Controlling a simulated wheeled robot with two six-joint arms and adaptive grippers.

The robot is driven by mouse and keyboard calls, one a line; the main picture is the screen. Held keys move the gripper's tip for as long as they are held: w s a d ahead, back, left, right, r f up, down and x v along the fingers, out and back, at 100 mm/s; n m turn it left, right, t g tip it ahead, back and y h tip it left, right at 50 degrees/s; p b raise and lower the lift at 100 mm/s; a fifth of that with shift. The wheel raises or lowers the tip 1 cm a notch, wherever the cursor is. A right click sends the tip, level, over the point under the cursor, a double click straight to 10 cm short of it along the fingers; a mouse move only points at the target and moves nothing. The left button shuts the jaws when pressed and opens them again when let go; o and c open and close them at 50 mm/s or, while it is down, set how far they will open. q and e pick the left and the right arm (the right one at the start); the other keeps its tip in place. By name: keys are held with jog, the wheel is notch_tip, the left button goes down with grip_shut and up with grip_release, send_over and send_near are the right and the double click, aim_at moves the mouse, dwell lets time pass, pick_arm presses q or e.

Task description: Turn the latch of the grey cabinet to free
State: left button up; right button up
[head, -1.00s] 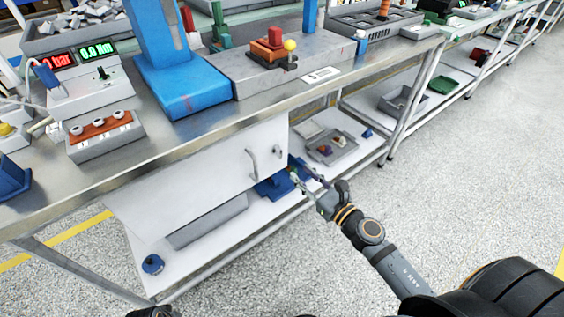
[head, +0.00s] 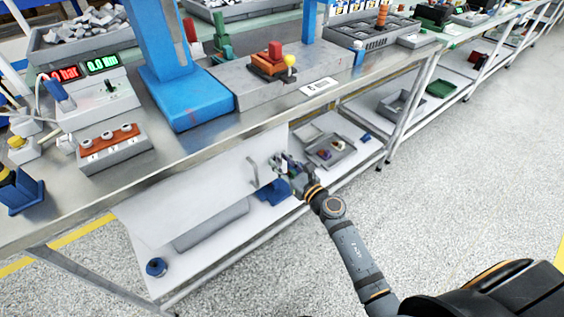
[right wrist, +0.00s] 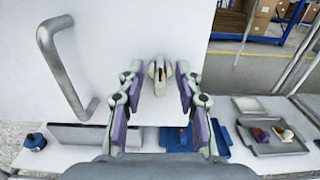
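The grey cabinet (head: 190,185) hangs under the workbench; its pale door also fills much of the right wrist view (right wrist: 110,30). The door has a bar handle (right wrist: 62,70), left of the latch. The latch (right wrist: 158,72) is a small pale metal knob, standing roughly upright in the right wrist view. My right gripper (right wrist: 156,82) is open, with one finger on each side of the latch and a visible gap to it on both sides. In the head view the right gripper (head: 288,168) is at the door's right edge and largely hides the latch. My left gripper is not in view.
Below and right of the latch, a grey tray (right wrist: 275,137) with small parts and a blue object (right wrist: 178,140) are on the lower shelf. The workbench edge (head: 215,140) runs above the cabinet. Open floor (head: 440,190) lies to the right.

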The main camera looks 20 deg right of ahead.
jog(key=shift+c, duration=0.3)
grip_shut()
